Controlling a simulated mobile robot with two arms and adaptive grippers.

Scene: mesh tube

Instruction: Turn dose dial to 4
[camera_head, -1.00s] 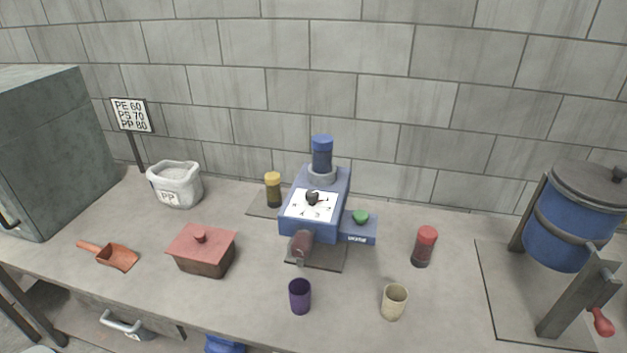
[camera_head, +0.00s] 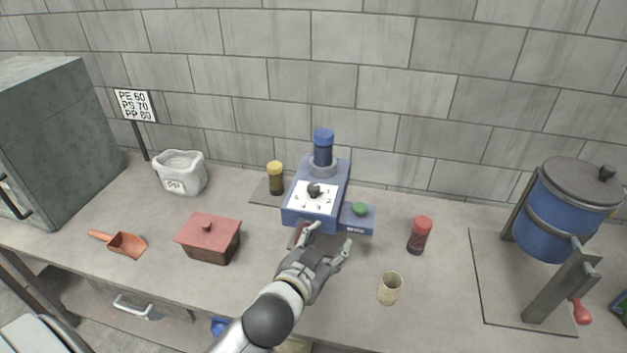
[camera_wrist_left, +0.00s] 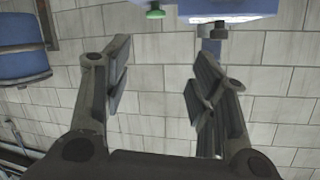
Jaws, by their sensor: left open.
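The blue dosing machine (camera_head: 330,176) stands at the middle of the bench, with a blue-capped cylinder on top. Its dose dial is a black knob (camera_head: 314,189) on a white marked face (camera_head: 325,200); the numbers are too small to read. My left gripper (camera_head: 327,237) is open and empty, in front of and below the dial face, apart from the knob. It hides the machine's spout area and the purple cup. In the left wrist view, the open fingers (camera_wrist_left: 158,85) show, with the machine's blue underside (camera_wrist_left: 225,8) at the top. My right gripper is not in view.
A green button (camera_head: 360,209) sits on the machine's right side block. A red-capped jar (camera_head: 419,236) and beige cup (camera_head: 390,288) stand to the right, a yellow-capped jar (camera_head: 276,178) and red-lidded box (camera_head: 209,240) to the left. A blue drum (camera_head: 555,225) stands far right.

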